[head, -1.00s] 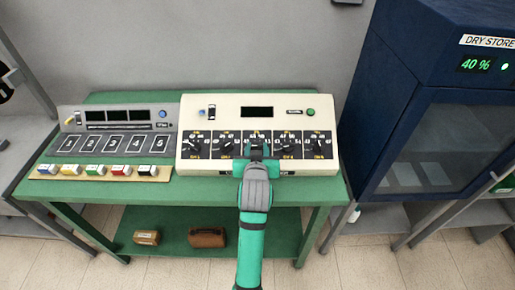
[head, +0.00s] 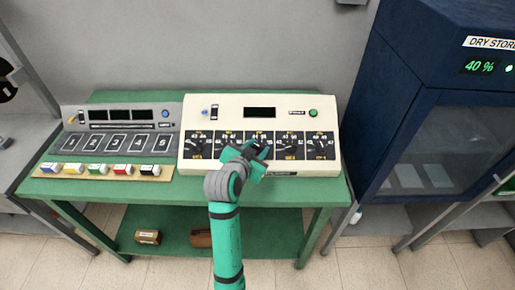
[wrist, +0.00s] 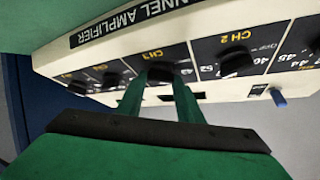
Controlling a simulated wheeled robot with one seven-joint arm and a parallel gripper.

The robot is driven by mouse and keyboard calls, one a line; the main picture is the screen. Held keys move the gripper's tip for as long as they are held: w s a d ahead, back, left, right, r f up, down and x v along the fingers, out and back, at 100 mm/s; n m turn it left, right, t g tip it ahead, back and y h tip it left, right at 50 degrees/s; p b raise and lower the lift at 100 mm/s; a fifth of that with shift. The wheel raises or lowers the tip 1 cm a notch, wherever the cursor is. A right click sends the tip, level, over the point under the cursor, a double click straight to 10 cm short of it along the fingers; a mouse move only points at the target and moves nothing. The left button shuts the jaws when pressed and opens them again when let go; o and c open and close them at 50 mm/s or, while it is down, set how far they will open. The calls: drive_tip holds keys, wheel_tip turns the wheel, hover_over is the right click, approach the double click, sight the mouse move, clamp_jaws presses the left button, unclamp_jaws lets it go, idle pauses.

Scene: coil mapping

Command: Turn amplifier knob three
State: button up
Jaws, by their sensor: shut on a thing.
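The cream amplifier (head: 225,110) stands on the green bench, with a row of black knobs on dark panels along its front. My gripper (head: 257,150) is at the middle knob and mostly hides it in the head view. In the wrist view the amplifier is upside down, and the knob under the CH 3 label, amplifier knob three (wrist: 160,75), sits between the two green fingers of my gripper (wrist: 160,95). The fingers are shut on it. The CH 2 knob (wrist: 237,64) is beside it, apart from the fingers. The setting knob three points to is hidden.
A grey unit (head: 122,118) with several numbered pads and a strip of coloured blocks (head: 98,170) stand left of the amplifier. A dark blue dry-store cabinet (head: 385,130) rises close on the right.

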drive_tip(key=o, duration=1.1)
drive_tip(key=v, duration=1)
drive_tip(key=shift+s+r, duration=0.1)
drive_tip(key=shift+s, duration=0.3)
